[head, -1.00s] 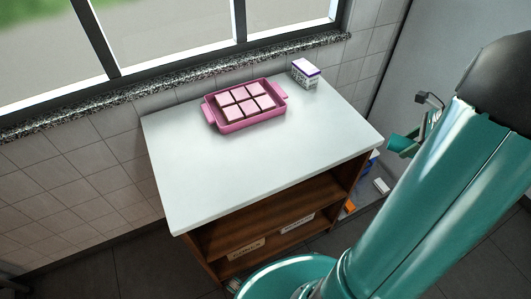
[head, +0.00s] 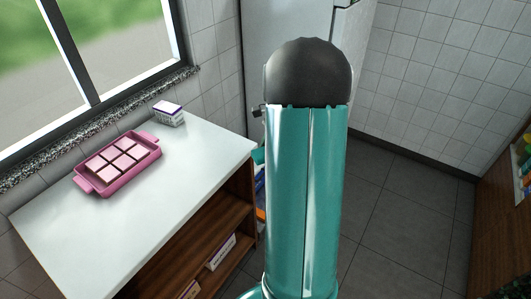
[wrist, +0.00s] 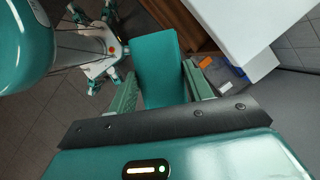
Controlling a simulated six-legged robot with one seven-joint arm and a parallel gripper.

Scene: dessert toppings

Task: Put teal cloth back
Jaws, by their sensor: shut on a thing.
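In the wrist view, the teal cloth (wrist: 158,55) is a flat teal rectangle between the two green fingers of my gripper (wrist: 160,80). My gripper is shut on it, and the cloth extends out past the fingertips. It is held in the air above the dark floor, beside the wooden shelf unit. In the head view my arm hides most of the gripper and the cloth; only a small teal piece shows at the arm's left edge, and I cannot tell what it is.
A white counter (head: 195,185) over wooden shelves (head: 213,232) stands at left. It holds a pink tray (head: 148,139) of several pink squares and a small white-purple box (head: 168,113). A brown cabinet (head: 497,225) stands at far right. Tiled floor (head: 408,215) between is clear.

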